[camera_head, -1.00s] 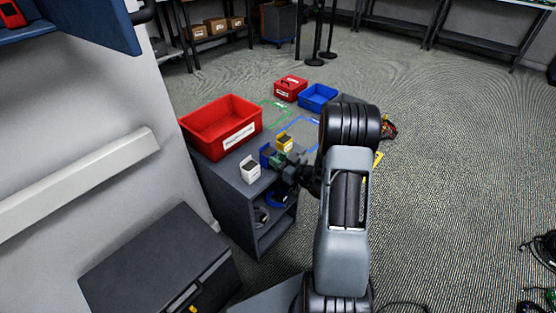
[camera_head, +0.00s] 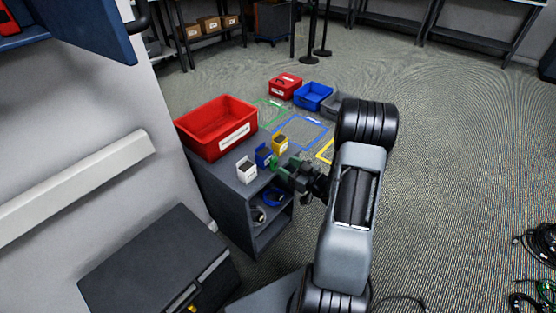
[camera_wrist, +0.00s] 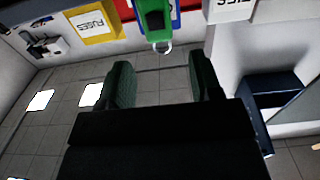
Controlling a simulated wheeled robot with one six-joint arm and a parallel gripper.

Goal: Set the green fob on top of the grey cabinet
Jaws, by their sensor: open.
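The grey cabinet (camera_head: 222,203) is a low unit with open shelves and small boxes on its top. My gripper (camera_head: 279,166) is at its right front edge, beside the yellow and blue boxes. In the wrist view my gripper (camera_wrist: 160,66) has its two dark green jaws spread wide, with nothing between them. The green fob (camera_wrist: 154,18), with a metal ring at one end, shows just beyond the fingertips, in front of a blue surface. I cannot tell what it rests on. In the head view it cannot be told apart from the green jaws.
A red bin (camera_head: 217,127), a white box (camera_head: 246,171), a blue box (camera_head: 263,156) and a yellow box (camera_head: 280,144) crowd the cabinet top. A blue cable coil (camera_head: 273,197) lies on a shelf. A dark chest (camera_head: 150,262) stands at lower left.

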